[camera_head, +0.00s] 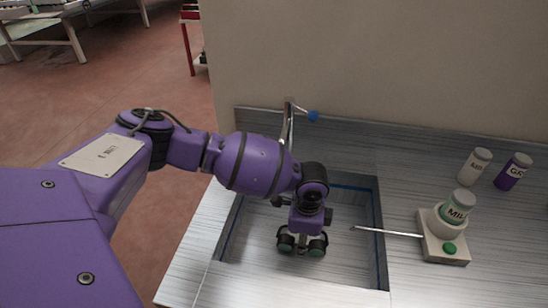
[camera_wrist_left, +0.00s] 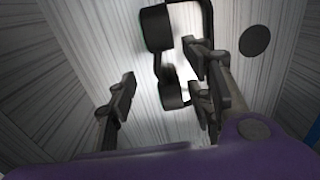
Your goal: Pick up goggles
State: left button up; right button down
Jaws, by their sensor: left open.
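The goggles (camera_head: 287,243) are dark with greenish round lenses and lie in the metal sink (camera_head: 345,270), just beneath my left gripper (camera_head: 304,232). In the left wrist view the goggles (camera_wrist_left: 155,28) show two dark cups and a curved strap or frame. My left gripper (camera_wrist_left: 160,88) is open there, one finger left of the goggles and the other fingers on the right, close to the lower cup. Whether any finger touches the goggles I cannot tell. In the head view the gripper body hides part of the goggles. My right gripper is not in view.
A faucet (camera_head: 290,125) with a blue knob (camera_head: 313,116) stands behind the sink. A white bottle (camera_head: 473,168) and purple bottle (camera_head: 513,172) stand behind.

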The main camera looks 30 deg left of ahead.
pick_arm(q)
jog(key=f, duration=0.3)
jog(key=shift+w+a+f, duration=0.15)
jog(key=shift+w+f, duration=0.05)
jog(key=shift+w, duration=0.1)
jog(key=shift+c, duration=0.2)
grip_shut()
